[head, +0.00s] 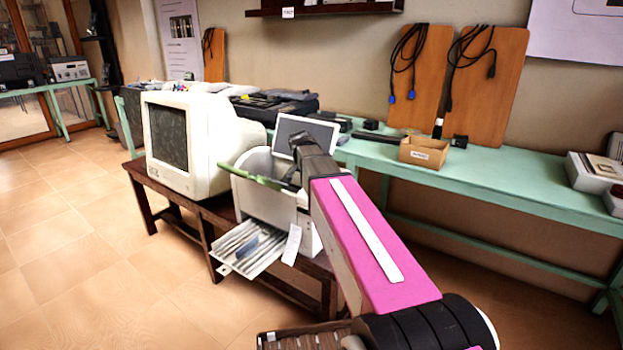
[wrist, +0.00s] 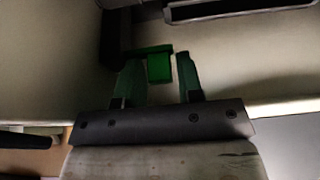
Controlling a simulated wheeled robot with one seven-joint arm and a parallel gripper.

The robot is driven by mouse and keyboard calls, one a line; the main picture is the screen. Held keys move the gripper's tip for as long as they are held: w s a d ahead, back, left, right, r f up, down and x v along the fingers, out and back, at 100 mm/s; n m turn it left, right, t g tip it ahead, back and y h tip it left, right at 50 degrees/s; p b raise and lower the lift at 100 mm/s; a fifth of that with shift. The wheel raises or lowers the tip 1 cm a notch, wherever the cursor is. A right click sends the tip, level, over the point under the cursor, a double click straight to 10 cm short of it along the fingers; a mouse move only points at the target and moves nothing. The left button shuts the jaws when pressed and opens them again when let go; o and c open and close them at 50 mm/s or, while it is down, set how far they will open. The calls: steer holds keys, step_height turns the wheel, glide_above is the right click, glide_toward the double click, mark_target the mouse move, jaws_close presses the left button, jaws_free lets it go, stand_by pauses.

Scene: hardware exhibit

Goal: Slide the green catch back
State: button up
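The green catch (wrist: 159,68) shows in the wrist view as a bright green block under a short green crosspiece, against a pale surface. My gripper (wrist: 156,60) is open, with one dark green finger on each side of the block. The left finger is very close to it, and a narrow gap shows at the right finger. I cannot tell whether either touches. In the head view, my arm reaches to a pale printer-like machine (head: 262,200), and my fingertips are hard to make out there. A long green bar (head: 250,177) crosses the machine's front; I cannot tell whether it is the catch.
A bulky cream monitor (head: 205,150) stands left of the machine on a dark wooden table (head: 150,190). A tray of papers (head: 250,246) juts from the machine's front. A long green bench (head: 480,180) runs behind, with a small cardboard box (head: 424,152). Floor at left is clear.

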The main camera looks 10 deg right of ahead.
steer(key=shift+c, duration=0.3)
jaws_close()
steer(key=shift+w+a, duration=1.2)
steer(key=shift+w, duration=0.05)
steer(key=shift+o, duration=0.3)
jaws_free()
steer(key=shift+a, duration=0.1)
steer(key=shift+r, duration=0.1)
steer(key=v, duration=1)
steer(key=shift+r, duration=0.3)
steer(key=shift+s, duration=0.15)
